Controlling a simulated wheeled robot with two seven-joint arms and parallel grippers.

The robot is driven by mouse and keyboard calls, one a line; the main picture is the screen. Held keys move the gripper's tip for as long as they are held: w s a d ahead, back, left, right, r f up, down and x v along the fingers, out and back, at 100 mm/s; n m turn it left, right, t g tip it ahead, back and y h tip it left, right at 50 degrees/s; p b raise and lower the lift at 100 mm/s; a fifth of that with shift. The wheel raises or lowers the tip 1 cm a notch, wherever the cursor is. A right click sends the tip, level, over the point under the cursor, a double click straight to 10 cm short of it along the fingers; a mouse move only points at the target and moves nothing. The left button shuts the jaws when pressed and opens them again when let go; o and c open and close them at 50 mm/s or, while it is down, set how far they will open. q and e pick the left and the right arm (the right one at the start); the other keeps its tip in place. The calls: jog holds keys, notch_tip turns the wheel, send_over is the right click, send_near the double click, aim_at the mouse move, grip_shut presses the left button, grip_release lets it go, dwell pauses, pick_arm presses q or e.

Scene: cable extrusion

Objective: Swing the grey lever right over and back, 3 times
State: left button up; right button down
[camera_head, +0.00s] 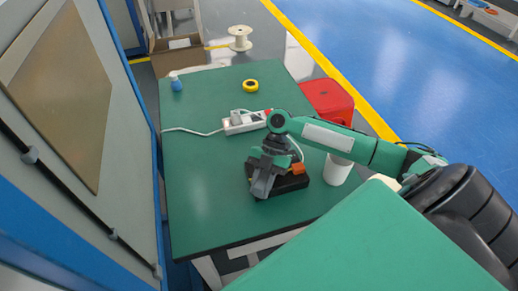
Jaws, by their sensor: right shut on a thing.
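The grey lever belongs to a small black device (292,184) on the green table, near its front right. My right arm reaches in from the right, and my right gripper (262,186) points down at the left side of this device. It is shut on the grey lever, which the fingers mostly hide, so its angle cannot be told. An orange part (298,168) shows on the device just right of the gripper. My left gripper is not in view.
On the green table (200,205) stand a white power strip (244,122) with a cable, a yellow tape roll (251,86), a blue bottle (176,85) and a white cup (337,170). A red box (327,98) is at the right edge. A grey cabinet (70,110) borders the left. The table's front left is clear.

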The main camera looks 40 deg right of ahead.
jog(key=c, duration=1.1)
grip_release()
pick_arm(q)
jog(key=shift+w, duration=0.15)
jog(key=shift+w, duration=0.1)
pick_arm(e)
jog(key=b+v, duration=0.2)
jog(key=v, duration=1.1)
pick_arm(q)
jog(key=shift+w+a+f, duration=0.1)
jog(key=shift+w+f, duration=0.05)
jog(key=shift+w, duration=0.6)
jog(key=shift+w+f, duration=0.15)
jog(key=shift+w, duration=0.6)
pick_arm(e)
jog(key=shift+w+d+r, duration=0.15)
jog(key=shift+d+r, duration=0.1)
jog(key=shift+r, duration=0.1)
